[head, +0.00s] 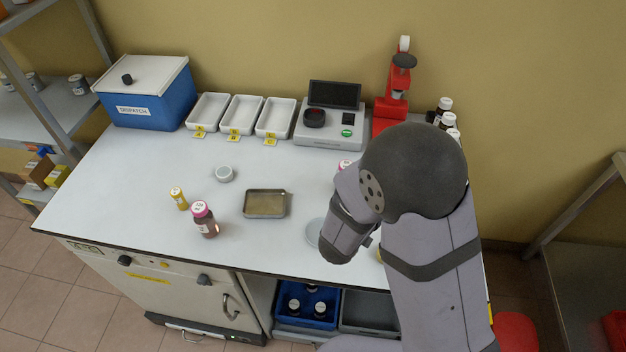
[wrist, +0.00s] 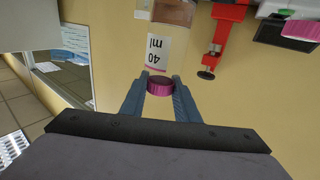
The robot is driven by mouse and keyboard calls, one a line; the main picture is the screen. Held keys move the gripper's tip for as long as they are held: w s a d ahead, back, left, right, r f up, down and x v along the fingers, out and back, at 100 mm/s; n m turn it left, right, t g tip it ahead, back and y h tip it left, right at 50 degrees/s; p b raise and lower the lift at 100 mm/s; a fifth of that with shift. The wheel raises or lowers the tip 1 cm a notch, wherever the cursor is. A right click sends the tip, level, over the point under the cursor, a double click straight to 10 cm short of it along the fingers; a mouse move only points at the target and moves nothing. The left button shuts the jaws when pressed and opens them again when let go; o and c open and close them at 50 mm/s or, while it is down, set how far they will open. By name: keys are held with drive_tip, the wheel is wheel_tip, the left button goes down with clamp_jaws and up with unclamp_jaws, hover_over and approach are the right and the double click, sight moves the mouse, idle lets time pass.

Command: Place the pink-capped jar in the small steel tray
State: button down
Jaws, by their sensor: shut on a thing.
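In the wrist view my gripper (wrist: 160,90) is shut on a magenta-pink cap (wrist: 160,86). A white "40 ml" label (wrist: 156,48), seen upside down, lies just beyond the cap. The jar's body is hard to make out against the wall. In the head view my arm hides the gripper; a bit of pink-and-white cap (head: 344,165) shows beside the arm, and I cannot tell whether it is the held one. The small steel tray (head: 265,214) lies on the bench, empty, left of my arm.
An amber bottle with a pink cap (head: 204,219) and a yellow vial (head: 179,199) stand left of the tray. A grey round piece (head: 224,174) lies behind it. White trays (head: 242,116), a scale (head: 330,130) and a red stand (head: 390,105) line the back.

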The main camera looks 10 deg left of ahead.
drive_tip(key=s+a+n+t+y+b, duration=0.2)
drive_tip(key=a+n+y+b, duration=0.65)
drive_tip(key=a, duration=2.55)
wheel_tip(320, 180, down, 9)
drive_tip(key=y+p, duration=0.3)
drive_tip(key=y, duration=0.1)
drive_tip(key=shift+d, duration=0.25)
drive_tip(key=shift+f+y, duration=0.15)
drive_tip(key=shift+y, duration=0.1)
drive_tip(key=shift+f, duration=0.1)
drive_tip(key=c, duration=1.4)
unclamp_jaws()
drive_tip(key=shift+o, duration=0.2)
